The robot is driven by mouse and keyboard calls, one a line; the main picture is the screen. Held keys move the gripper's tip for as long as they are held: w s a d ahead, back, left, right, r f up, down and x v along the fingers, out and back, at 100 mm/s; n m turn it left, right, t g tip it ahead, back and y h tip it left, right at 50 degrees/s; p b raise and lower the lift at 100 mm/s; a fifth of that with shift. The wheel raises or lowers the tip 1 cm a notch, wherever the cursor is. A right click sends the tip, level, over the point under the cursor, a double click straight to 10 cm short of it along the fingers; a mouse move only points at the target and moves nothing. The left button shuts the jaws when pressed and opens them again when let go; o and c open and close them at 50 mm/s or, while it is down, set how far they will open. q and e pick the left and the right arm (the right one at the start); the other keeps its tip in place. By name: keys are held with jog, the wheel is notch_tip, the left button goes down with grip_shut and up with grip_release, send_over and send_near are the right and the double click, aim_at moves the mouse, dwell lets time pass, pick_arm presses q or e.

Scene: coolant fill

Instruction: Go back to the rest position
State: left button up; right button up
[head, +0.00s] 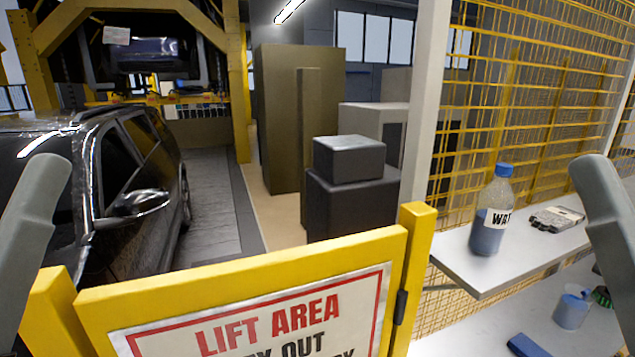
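Only parts of my two arms show in the head view, one at the left edge and one at the right edge. Neither gripper is in view, so I cannot see whether they hold anything. A clear bottle (490,218) with a blue cap, blue liquid and a partly readable label stands upright on the white shelf (467,262) at the right. My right arm link shows to the right of the bottle, apart from it in the picture.
A yellow gate with a "LIFT AREA" sign (255,325) crosses the front. A black car (100,190) is behind it on the left. Yellow mesh (540,110) stands behind.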

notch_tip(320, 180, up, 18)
jog(key=p, duration=1.5)
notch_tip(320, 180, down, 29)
jog(key=b, duration=2.8)
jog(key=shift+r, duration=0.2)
